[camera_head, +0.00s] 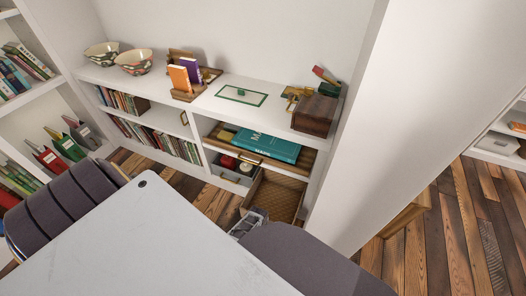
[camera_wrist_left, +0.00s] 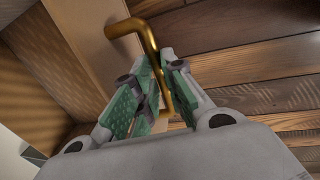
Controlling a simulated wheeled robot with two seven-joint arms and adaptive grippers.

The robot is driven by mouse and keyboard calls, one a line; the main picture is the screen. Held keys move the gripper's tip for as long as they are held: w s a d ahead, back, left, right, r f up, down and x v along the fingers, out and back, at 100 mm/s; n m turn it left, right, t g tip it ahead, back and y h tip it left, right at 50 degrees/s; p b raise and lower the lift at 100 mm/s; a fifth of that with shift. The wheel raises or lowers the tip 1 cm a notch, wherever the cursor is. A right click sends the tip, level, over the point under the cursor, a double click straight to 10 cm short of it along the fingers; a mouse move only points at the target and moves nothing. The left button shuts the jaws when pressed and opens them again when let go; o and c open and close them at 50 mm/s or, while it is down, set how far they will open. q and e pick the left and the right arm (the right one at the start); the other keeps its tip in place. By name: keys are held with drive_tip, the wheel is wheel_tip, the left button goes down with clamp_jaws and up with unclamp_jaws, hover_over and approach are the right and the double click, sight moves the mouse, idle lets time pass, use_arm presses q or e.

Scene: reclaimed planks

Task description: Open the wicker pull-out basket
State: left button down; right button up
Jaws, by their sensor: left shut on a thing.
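The wicker pull-out basket (camera_head: 276,196) juts out from the lower right of the white shelf unit, and its woven inside shows from above. Its near end is partly hidden by grey shapes in the head view. In the left wrist view its light wooden front (camera_wrist_left: 85,45) carries a brass bar handle (camera_wrist_left: 140,30). My left gripper (camera_wrist_left: 160,85) is shut on this handle, with its green-padded fingers on either side of the bar. My right gripper is in neither view.
A white surface (camera_head: 130,245) fills the near left foreground. Plank floor (camera_head: 205,197) shows left of the basket, and a white wall (camera_head: 385,130) stands right.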

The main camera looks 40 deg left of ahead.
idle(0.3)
use_arm(q)
drive_tip(key=c, duration=1.5)
unclamp_jaws()
drive_tip(key=shift+w, duration=0.15)
